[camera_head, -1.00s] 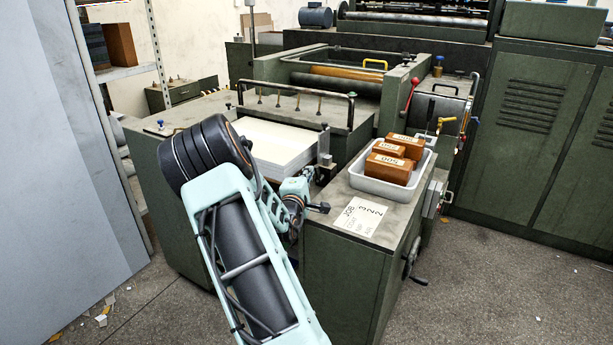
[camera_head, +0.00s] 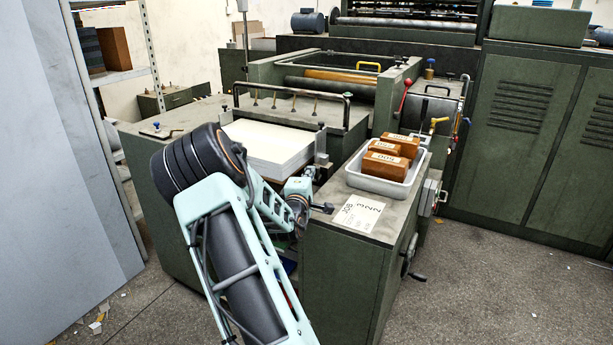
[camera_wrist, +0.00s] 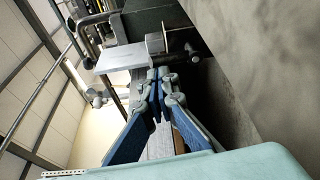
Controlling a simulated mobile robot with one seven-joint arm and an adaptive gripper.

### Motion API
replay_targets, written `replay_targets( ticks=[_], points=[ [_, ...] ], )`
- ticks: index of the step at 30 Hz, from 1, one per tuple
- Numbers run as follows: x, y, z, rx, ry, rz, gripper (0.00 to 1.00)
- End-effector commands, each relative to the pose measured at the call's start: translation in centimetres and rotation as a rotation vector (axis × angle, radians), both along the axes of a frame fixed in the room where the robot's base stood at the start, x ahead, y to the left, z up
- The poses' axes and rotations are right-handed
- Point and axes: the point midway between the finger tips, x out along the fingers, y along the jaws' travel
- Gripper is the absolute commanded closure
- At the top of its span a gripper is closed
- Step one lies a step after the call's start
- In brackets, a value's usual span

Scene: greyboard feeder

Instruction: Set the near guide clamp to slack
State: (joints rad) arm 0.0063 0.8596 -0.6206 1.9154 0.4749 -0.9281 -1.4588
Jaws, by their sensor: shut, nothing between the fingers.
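The near guide clamp shows in the wrist view as a round metal body (camera_wrist: 155,43) with a dark lever (camera_wrist: 189,54) reaching right, beside a pale metal guide plate (camera_wrist: 120,58). My gripper (camera_wrist: 165,73) is shut and empty. Its blue fingers point at the clamp, with the tips just below the body and lever in the picture; I cannot tell whether they touch. In the head view a metal guide block (camera_head: 321,146) stands at the right edge of the paper stack (camera_head: 268,143). My fingers are not clearly seen there, and the lever's setting cannot be read.
A grey tray (camera_head: 405,186) with several orange-brown blocks (camera_head: 383,165) stands on the cabinet top to the right. A job card (camera_head: 358,214) lies in front of it. A dark rail (camera_head: 291,88) spans above the stack. A broad grey surface (camera_wrist: 275,75) fills the right of the wrist view.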

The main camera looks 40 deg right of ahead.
Motion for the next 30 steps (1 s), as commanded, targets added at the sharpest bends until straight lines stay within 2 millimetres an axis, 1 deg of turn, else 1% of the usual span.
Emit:
replay_targets(
  ticks=[10, 30],
  points=[
    [-1.2, -0.6, -0.3, -0.002, 0.001, -0.004, 1.00],
    [-1.8, -0.9, -0.4, -0.001, 0.000, -0.007, 1.00]
  ],
)
